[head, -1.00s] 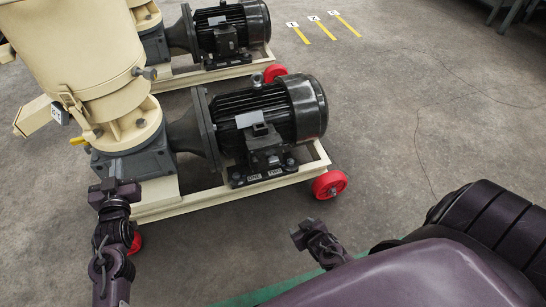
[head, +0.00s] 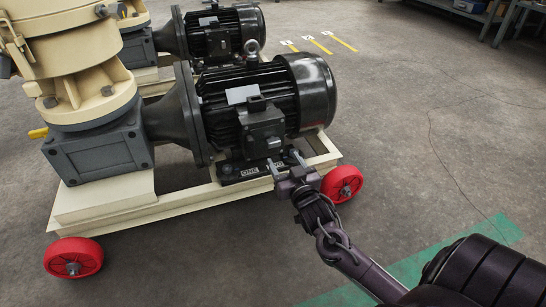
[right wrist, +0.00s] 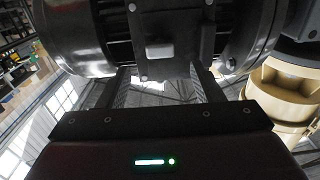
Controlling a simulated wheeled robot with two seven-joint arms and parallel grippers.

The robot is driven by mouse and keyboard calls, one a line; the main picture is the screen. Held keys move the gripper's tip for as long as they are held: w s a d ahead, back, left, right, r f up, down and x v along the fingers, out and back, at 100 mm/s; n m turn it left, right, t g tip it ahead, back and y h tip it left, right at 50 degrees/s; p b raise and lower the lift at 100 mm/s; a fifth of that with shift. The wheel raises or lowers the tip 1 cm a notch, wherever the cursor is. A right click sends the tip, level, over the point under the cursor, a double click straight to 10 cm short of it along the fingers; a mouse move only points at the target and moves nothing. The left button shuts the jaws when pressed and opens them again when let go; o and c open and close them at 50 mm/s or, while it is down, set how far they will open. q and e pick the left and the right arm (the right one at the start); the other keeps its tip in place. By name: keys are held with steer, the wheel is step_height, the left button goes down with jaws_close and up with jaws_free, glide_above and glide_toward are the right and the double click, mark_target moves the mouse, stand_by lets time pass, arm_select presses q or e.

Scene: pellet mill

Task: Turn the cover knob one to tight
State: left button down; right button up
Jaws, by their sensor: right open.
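The near black motor (head: 265,95) has a terminal box (head: 262,125) on its side. A small knob-like fitting (head: 273,143) shows low on that box; I cannot tell surely whether it is cover knob one. My left gripper is out of view.
The motor stands on a cream frame (head: 105,207) with red wheels (head: 74,257), one close to my right gripper. A grey gearbox (head: 100,155) and cream mill body (head: 90,95) stand at left.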

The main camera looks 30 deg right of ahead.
mark_target(275, 145)
steer(key=b+x, duration=0.4)
steer(key=x, duration=0.3)
steer(key=shift+w, duration=0.25)
steer(key=shift+c, duration=0.4)
